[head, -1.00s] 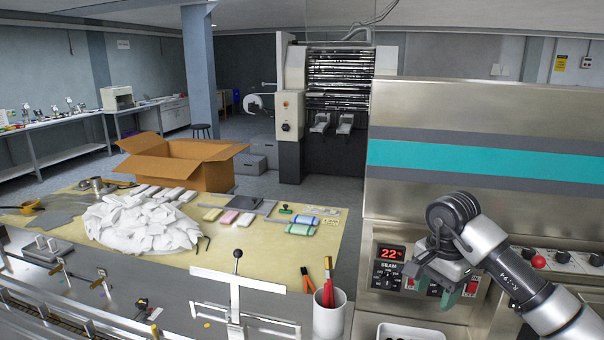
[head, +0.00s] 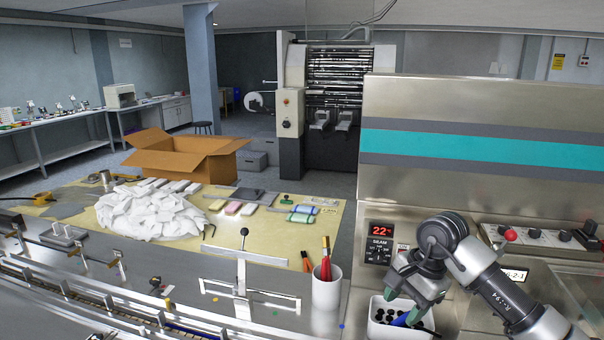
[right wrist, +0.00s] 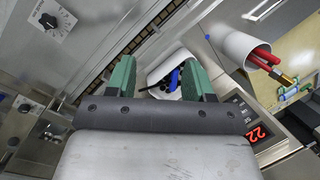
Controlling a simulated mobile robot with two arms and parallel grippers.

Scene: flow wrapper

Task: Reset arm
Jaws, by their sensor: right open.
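My right gripper (head: 402,305) has dark jaws with green finger pads. It points down over a small white bin (head: 372,322) at the front right in the head view. In the right wrist view the two green fingers stand apart (right wrist: 160,75), with nothing seen between their tips but the bin behind them. The bin holds black pieces and a blue item (right wrist: 174,79). I cannot tell whether the fingers touch the bin's contents. My left gripper is in neither view.
A steel machine with a red-lit SEAM display (head: 382,231) and a control panel with a red knob (head: 510,235) stands close behind my right arm. A white cup (head: 327,292) of red-handled tools stands left of the bin. A conveyor (head: 90,306) runs along the front left.

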